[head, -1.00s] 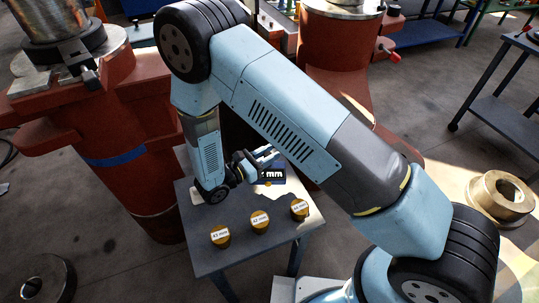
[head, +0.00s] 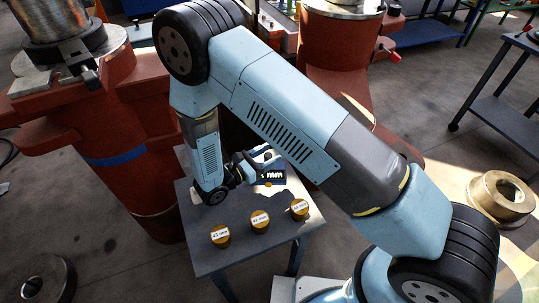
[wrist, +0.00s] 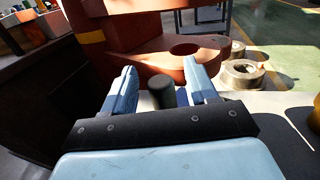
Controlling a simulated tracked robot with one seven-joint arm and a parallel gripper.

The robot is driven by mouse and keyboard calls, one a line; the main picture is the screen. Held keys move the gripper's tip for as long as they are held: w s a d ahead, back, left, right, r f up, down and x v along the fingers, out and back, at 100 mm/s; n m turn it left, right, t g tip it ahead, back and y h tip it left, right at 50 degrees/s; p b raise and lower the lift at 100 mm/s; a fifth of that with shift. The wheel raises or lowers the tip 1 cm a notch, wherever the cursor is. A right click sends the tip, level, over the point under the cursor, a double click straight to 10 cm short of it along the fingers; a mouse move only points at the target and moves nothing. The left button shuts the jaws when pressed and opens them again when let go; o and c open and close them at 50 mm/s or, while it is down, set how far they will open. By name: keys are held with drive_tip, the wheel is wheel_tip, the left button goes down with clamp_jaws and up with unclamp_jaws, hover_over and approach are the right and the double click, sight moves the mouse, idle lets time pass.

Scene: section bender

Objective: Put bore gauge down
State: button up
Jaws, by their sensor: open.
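My gripper (head: 266,156) is low over the grey table, its blue fingers partly hidden by my wrist. In the wrist view my gripper (wrist: 161,84) is open, with a finger on each side of a dark upright cylinder (wrist: 161,91), apparently the bore gauge's handle. Gaps show between the cylinder and both fingers. Its lower part is hidden by the gripper body. In the head view a dark blue panel with white "mm" lettering (head: 271,177) is just below the fingers. I cannot tell whether it belongs to the gauge.
Three brass-coloured cylinders with mm labels, left (head: 220,236), middle (head: 260,222) and right (head: 299,209), stand on the grey table (head: 240,258). Its front edge is clear. A red machine column (head: 130,175) rises close on the left. A brass ring (head: 502,197) lies at the right.

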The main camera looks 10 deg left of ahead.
drive_tip(key=v, duration=1.1)
drive_tip(key=shift+s+a, duration=0.2)
drive_tip(key=shift+r, duration=0.1)
drive_tip(key=w+d+r+m+g+y, duration=0.1)
drive_tip(key=w+d+r+m+g, duration=0.25)
drive_tip(key=d+r, duration=0.4)
drive_tip(key=w+d+r+m+g+y, duration=0.1)
drive_tip(key=w+d+r+m+g, duration=0.1)
drive_tip(key=d+r+m+g, duration=0.5)
drive_tip(key=w+d+r+m+g+y, duration=0.1)
drive_tip(key=w+d+r+m+g, duration=0.15)
drive_tip(key=d+r, duration=0.5)
drive_tip(key=s+d+r+m+t+y, duration=0.3)
drive_tip(key=s+d+r+m+y, duration=0.2)
drive_tip(key=d+r, duration=0.4)
drive_tip(key=s+d+r+m+t+y, duration=0.2)
drive_tip(key=s+d+r+m+y, duration=0.2)
drive_tip(key=s+d+r+m, duration=0.4)
wheel_tip(320, 180, up, 2)
drive_tip(key=shift+s+d+r+m+t+y, duration=0.1)
drive_tip(key=shift+s+d+m+t+y, duration=0.1)
drive_tip(key=shift+d+m+t+y, duration=0.45)
drive_tip(key=shift+g+h, duration=0.25)
